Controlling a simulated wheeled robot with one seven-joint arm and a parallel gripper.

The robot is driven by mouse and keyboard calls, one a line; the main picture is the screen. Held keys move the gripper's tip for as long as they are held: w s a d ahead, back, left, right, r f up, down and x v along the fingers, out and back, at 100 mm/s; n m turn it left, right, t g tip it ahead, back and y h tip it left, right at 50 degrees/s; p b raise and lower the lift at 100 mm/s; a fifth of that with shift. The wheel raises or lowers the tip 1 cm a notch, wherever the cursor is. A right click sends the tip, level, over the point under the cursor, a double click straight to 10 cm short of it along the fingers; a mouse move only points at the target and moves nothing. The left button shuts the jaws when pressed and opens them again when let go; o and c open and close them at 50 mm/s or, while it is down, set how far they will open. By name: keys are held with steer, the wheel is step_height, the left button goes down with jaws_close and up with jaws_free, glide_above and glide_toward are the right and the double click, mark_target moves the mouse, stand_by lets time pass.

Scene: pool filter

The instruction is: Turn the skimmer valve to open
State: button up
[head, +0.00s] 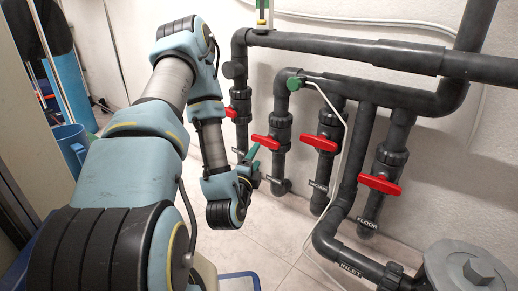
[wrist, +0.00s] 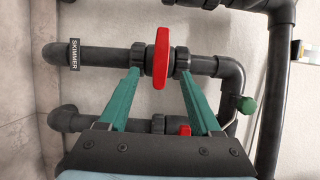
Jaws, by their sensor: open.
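The skimmer valve's red handle (wrist: 161,52) is in the middle of the wrist view, lying crosswise to its dark pipe. A SKIMMER label (wrist: 73,54) is on that pipe. In the head view the red handle (head: 266,142) is on the second valve from the left. My gripper (wrist: 159,76) is open, with one green fingertip on each side of the handle's lower end in the wrist view. I cannot tell whether the fingers touch the valve. In the head view my gripper (head: 253,160) is just below the handle, partly hiding the pipe.
Other red valve handles stand on neighbouring pipes: one at left (head: 231,113), the vacuum valve (head: 320,143) and the floor valve (head: 380,185). A green knob (head: 293,83) with a white cable is above. A grey filter lid (head: 470,268) is at lower right. A blue bin (head: 75,148) stands left.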

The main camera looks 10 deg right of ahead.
mark_target(263, 143)
steer(key=b+x, duration=0.2)
steer(key=x, duration=0.8)
steer(key=shift+w+d+r, duration=0.1)
steer(key=shift+w+d, duration=0.05)
steer(key=shift+w, duration=0.2)
steer(key=shift+c, duration=0.2)
jaws_close()
